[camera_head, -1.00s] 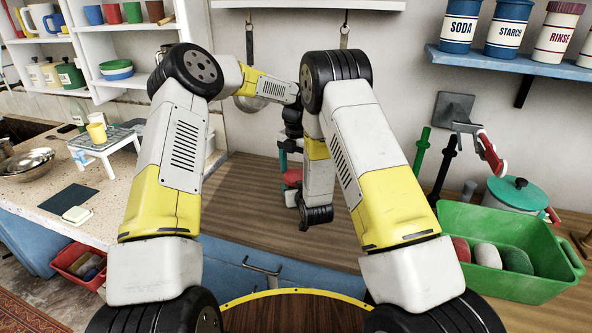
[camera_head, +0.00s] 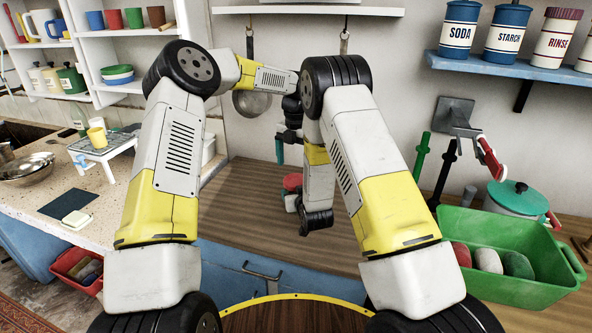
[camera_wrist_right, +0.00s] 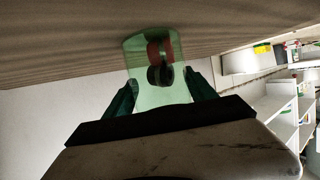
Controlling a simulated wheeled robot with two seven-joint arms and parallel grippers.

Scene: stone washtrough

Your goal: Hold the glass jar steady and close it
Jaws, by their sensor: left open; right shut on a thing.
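The glass jar (camera_wrist_right: 145,93) is pale green and see-through in the right wrist view, between the green fingers of my right gripper (camera_wrist_right: 160,85), which is shut on it. A red and dark round shape shows at or through the jar; I cannot tell which part it is. In the head view a red top (camera_head: 292,181) shows above the worktop, partly behind my right arm, which hides most of the jar and the right gripper. My left gripper (camera_head: 281,150) is open, with a teal finger above and slightly left of the red top, apart from it.
The wooden worktop (camera_head: 255,200) is clear left of the jar. A green tub (camera_head: 490,278) with several stones stands at the right, in front of a white pot with a green lid (camera_head: 517,193). A pan (camera_head: 252,104) hangs on the wall behind my left forearm.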

